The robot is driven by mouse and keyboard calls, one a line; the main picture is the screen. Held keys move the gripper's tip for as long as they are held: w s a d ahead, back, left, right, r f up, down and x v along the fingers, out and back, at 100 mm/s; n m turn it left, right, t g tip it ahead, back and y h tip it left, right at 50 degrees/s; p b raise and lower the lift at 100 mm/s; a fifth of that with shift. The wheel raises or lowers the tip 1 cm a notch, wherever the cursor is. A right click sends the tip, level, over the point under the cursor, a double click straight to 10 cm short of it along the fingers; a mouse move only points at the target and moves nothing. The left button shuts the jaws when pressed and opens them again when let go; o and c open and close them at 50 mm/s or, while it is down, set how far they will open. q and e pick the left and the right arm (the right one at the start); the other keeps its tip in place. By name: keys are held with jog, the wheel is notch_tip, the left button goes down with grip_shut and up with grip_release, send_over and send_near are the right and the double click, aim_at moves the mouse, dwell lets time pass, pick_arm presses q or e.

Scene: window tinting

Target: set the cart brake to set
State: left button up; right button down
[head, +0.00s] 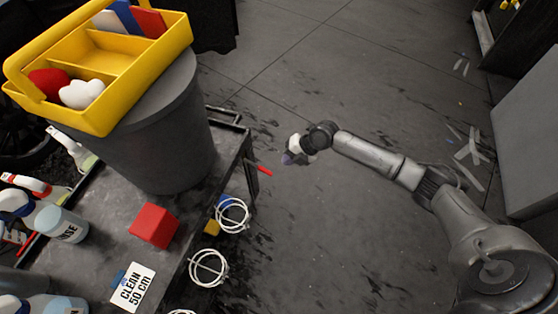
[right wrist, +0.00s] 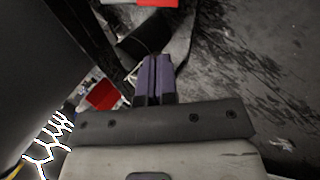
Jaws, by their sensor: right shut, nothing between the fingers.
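The cart (head: 170,235) stands at the left in the head view, with a dark worn top. A small red lever (head: 264,172), seemingly its brake handle, sticks out from the cart's far right corner over the floor. My right gripper (head: 289,160) is just right of the lever's tip, apart from it in the picture. In the right wrist view its purple fingers (right wrist: 155,68) are shut together with nothing between them. A red piece (right wrist: 157,2), perhaps the lever, is cut off by the top edge there. My left gripper is not in view.
A grey bucket (head: 165,140) with a yellow caddy (head: 130,75) stands on the cart. A red block (head: 154,226), a label card (head: 132,288) and several spray bottles are there too. White wire rings (head: 208,268) hang at its right side. Open floor (head: 320,240) lies right of the cart.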

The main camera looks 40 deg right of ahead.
jog(key=shift+p+v, duration=0.35)
jog(key=shift+v, duration=1.15)
jog(key=shift+s+f, duration=0.1)
jog(key=shift+s, duration=0.05)
